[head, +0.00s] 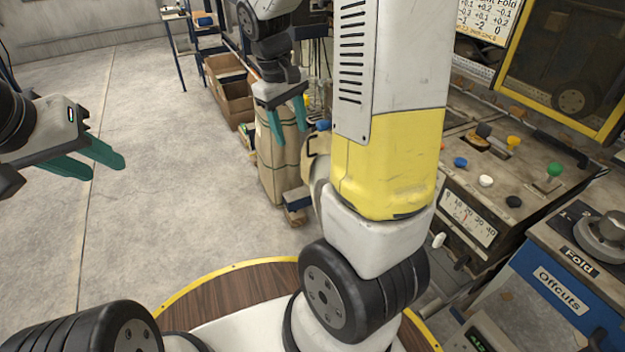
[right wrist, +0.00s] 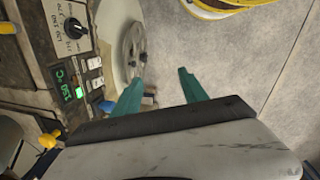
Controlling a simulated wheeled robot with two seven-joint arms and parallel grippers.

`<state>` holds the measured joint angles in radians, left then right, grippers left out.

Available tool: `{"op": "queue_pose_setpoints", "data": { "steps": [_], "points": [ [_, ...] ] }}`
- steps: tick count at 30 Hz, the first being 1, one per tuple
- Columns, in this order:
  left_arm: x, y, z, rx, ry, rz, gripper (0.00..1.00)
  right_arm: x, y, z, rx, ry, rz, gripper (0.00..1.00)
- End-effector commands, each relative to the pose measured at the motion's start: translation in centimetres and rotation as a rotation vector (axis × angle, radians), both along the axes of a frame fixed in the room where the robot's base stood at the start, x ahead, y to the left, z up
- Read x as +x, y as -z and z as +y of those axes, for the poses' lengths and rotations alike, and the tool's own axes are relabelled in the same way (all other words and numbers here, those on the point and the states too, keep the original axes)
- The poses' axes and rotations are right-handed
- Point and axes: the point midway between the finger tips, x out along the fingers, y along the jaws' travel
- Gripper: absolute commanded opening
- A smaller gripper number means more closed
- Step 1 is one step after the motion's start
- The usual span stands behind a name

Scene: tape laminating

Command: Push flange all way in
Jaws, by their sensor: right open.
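In the right wrist view, a grey round part with holes (right wrist: 134,44), which looks like the flange, stands at a pale roll or disc (right wrist: 115,35) beside a control panel. How far in it sits cannot be told. My right gripper (right wrist: 160,79) is open and empty, with the round part ahead of its left finger, apart from it as far as I can see. In the head view my right gripper (head: 291,134) points down in front of a brown wrapped stack. My left gripper (head: 106,168) is open and empty over bare floor at the left.
A machine console (head: 500,190) with coloured knobs stands at the right, beside a blue Offcuts bin (head: 560,290). A cardboard box (head: 228,88) is at the back. My right arm hides the middle. Floor at the left is clear.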

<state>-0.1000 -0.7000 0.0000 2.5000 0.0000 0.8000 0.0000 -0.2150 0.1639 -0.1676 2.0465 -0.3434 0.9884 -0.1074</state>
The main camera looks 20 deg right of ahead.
Motion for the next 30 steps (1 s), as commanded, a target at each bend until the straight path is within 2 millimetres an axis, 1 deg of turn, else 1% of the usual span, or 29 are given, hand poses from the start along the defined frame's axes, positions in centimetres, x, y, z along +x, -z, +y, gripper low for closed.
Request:
{"op": "queue_pose_setpoints", "data": {
  "steps": [1, 5, 6, 8, 13, 18, 22, 26, 27, 30],
  "points": [
    [0.0, 0.0, 0.0, 0.0, 0.0, 0.0, 0.36, 1.2, 1.9, -0.4, -0.044, -0.026, 0.052, 0.51],
    [0.0, 0.0, 0.0, 0.0, 0.0, 0.0, 0.36, 3.6, 6.0, -1.7, -0.158, -0.096, 0.165, 0.51],
    [0.0, 0.0, 0.0, 0.0, 0.0, 0.0, 0.36, 4.3, 7.3, -2.0, -0.195, -0.119, 0.201, 0.51],
    [0.0, 0.0, 0.0, 0.0, 0.0, 0.0, 0.36, 5.2, 9.3, -2.6, -0.25, -0.153, 0.251, 0.51],
    [0.0, 0.0, 0.0, 0.0, 0.0, 0.0, 0.36, 7.5, 15.0, -4.2, -0.416, -0.262, 0.397, 0.51],
    [0.0, 0.0, 0.0, 0.0, 0.0, 0.0, 0.36, 9.1, 20.9, -5.7, -0.592, -0.383, 0.537, 0.51],
    [0.0, 0.0, 0.0, 0.0, 0.0, 0.0, 0.36, 9.9, 25.3, -6.7, -0.733, -0.485, 0.64, 0.51],
    [0.0, 0.0, 0.0, 0.0, 0.0, 0.0, 0.36, 10.4, 29.6, -7.4, -0.878, -0.595, 0.734, 0.51],
    [0.0, 0.0, 0.0, 0.0, 0.0, 0.0, 0.36, 10.5, 31.0, -7.6, -0.922, -0.632, 0.764, 0.51],
    [0.0, 0.0, 0.0, 0.0, 0.0, 0.0, 0.36, 10.5, 34.2, -7.9, -1.033, -0.72, 0.829, 0.51]
  ]
}}
